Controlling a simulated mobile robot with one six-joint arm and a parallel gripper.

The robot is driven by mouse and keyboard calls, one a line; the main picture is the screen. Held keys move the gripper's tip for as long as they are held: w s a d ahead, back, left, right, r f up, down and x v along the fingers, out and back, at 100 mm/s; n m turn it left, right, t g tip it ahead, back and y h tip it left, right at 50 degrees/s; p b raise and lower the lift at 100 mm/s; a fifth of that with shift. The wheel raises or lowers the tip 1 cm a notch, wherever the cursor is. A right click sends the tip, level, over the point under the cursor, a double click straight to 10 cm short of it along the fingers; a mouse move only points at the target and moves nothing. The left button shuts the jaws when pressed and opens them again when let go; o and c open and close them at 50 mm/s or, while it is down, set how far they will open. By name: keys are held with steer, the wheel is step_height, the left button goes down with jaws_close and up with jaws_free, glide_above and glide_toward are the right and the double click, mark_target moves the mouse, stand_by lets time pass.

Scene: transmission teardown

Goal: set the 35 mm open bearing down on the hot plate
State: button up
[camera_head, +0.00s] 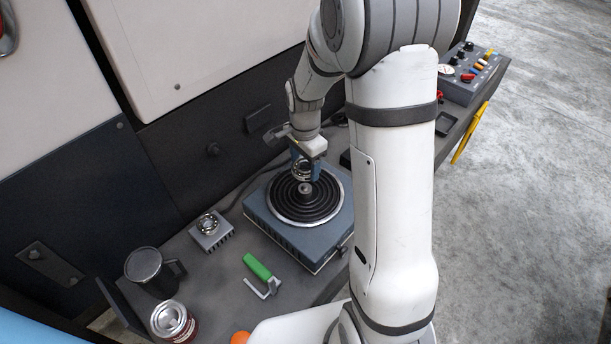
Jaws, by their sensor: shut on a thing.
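The hot plate (272,228) is a blue-grey box with a round black ringed top and a pale metal rim, standing mid-picture on the bench. My gripper (305,170) points down over the plate's middle, slightly towards its far side. It is shut on a small metal ring, the open bearing (301,171), whose balls show between the jaws. The bearing looks tilted up on edge, facing the camera. A small round piece shows at the plate's centre just below it. I cannot tell whether the bearing is touching the plate or that piece.
Another bearing (208,222) lies on a small finned block (211,236) left of the plate. A green-handled tool (257,267), dark mug (150,271), open can (172,321) and orange item (240,338) are in front. A control box (470,72) stands at the far right.

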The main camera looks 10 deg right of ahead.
mark_target(305, 186)
steer(key=shift+d+f, duration=0.1)
steer(key=shift+f, duration=3.4)
steer(key=shift+f, duration=0.1)
steer(key=shift+w+f, duration=0.1)
steer(key=shift+f, duration=0.05)
steer(key=o, duration=1.2)
step_height(305, 186, up, 11)
steer(key=s+r+n, duration=0.4)
steer(key=s, duration=0.2)
steer(key=s+r+n+t, duration=0.1)
steer(key=s+r+n, duration=0.2)
steer(key=s+n, duration=0.2)
steer(key=s+r+n+t, duration=0.1)
steer(key=s+r+n, duration=0.3)
steer(key=s, duration=0.4)
steer(key=shift+s+d+r, duration=0.25)
steer(key=shift+s+r, duration=0.1)
